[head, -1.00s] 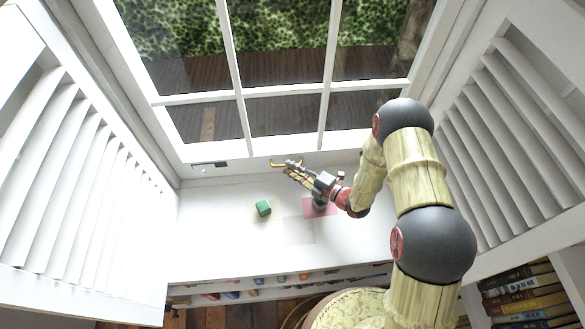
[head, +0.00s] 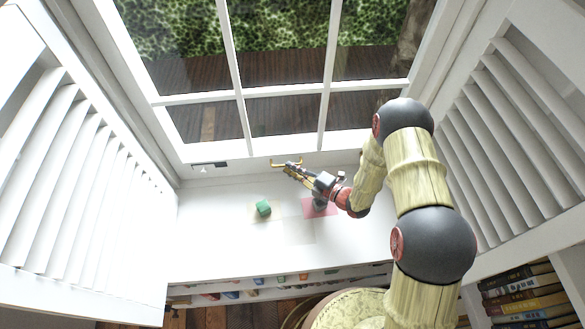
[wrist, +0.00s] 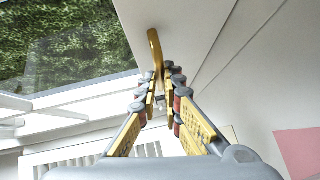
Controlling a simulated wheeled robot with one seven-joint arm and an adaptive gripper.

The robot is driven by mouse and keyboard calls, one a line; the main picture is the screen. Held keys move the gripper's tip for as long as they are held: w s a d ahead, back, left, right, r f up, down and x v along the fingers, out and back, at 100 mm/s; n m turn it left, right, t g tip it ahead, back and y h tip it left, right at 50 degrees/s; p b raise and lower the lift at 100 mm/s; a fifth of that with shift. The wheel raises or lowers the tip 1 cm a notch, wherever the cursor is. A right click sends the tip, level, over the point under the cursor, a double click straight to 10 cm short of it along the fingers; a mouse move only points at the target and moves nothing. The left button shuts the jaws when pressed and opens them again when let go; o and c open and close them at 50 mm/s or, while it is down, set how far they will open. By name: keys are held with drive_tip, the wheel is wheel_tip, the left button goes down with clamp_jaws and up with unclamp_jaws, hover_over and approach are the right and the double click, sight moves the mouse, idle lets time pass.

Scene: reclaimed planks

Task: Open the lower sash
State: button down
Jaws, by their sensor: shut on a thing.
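The lower sash (head: 235,158) is a white framed window with several panes, and its bottom rail rests at or near the white sill. A brass handle (head: 287,163) is fixed on the bottom rail. My gripper (head: 292,169) reaches it from the lower right. In the wrist view the brass handle (wrist: 155,48) rises between the fingertips of my gripper (wrist: 160,82), and the fingers are closed on it. The far end of the handle's grip is partly hidden by the fingers.
A small dark latch piece (head: 209,165) is on the rail at left. Louvred shutters (head: 75,185) flank both sides. Books (head: 520,295) fill a shelf at lower right.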

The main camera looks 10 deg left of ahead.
wheel_tip(320, 180, up, 16)
drive_tip(key=p, duration=1.2)
drive_tip(key=shift+r, duration=0.25)
drive_tip(key=c, duration=2)
unclamp_jaws()
drive_tip(key=shift+o, duration=0.2)
drive_tip(key=shift+d, duration=0.1)
drive_tip(key=v, duration=1.2)
drive_tip(key=shift+f, duration=0.1)
